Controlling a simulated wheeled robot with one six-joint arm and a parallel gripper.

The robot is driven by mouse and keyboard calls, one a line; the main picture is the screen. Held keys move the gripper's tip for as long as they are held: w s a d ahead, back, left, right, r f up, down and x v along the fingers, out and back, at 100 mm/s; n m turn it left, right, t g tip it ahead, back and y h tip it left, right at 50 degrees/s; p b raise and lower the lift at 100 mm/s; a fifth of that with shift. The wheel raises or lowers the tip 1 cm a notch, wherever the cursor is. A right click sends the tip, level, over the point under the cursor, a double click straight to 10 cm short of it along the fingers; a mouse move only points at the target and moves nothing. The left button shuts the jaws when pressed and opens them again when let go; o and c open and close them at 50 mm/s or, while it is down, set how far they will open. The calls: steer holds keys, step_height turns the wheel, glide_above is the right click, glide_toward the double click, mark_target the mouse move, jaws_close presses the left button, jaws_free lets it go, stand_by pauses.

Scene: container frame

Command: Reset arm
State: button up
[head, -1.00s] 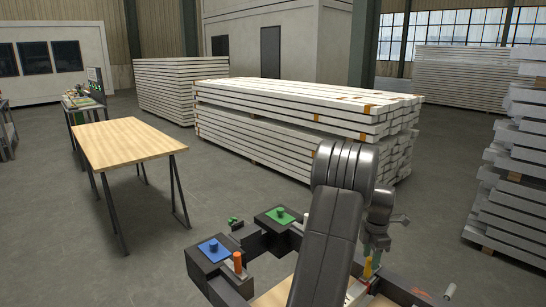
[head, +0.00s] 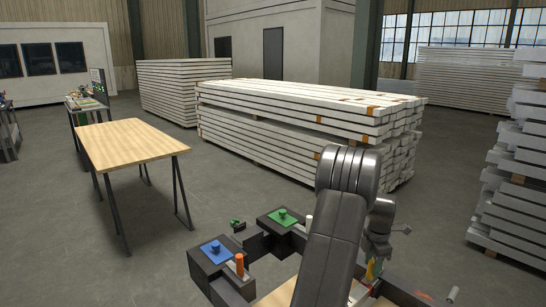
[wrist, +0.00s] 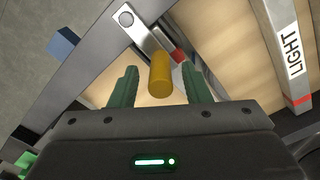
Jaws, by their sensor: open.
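My gripper (wrist: 161,72) is open, with its two green fingers apart. A yellow-orange cylinder (wrist: 160,78) shows between the fingers in the wrist view, with gaps on both sides. It stands out from a grey metal bar (wrist: 150,38) with a red end. In the head view my gripper (head: 371,270) is low at the right, over the container frame (head: 408,290), and mostly hidden by my arm. My arm is bent, with its dark upper link covering part of the frame.
The frame carries a blue plate (head: 214,250), a green plate (head: 284,217) and an orange cylinder (head: 239,264). A bar marked LIGHT (wrist: 294,60) lies right in the wrist view. A wooden table (head: 130,143) stands left. Stacked white beams (head: 300,105) stand behind; open floor lies between.

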step_height(320, 180, up, 12)
step_height(320, 180, down, 14)
steer(key=shift+a+r, duration=0.1)
steer(key=shift+r, duration=0.05)
steer(key=shift+w+a+r+m+p, duration=0.1)
steer(key=shift+w+a+m+p, duration=0.15)
steer(key=shift+m, duration=0.35)
steer(key=shift+w+a+m+p, duration=0.15)
steer(key=shift+w+m, duration=0.1)
steer(key=shift+m, duration=0.35)
steer(key=w+m+p, duration=0.2)
steer(key=m, duration=0.2)
steer(key=w+m+p, duration=0.1)
steer(key=w+m, duration=0.1)
steer(key=m, duration=0.2)
steer(key=w+m+p, duration=0.2)
steer(key=m, duration=0.3)
steer(key=shift+w+d+r+p, duration=0.1)
steer(key=shift+w+d+p, duration=0.2)
steer(key=shift+d, duration=0.1)
steer(key=shift+w+d+m+p, duration=0.35)
steer(key=shift+m+p, duration=0.15)
steer(key=shift+m, duration=0.4)
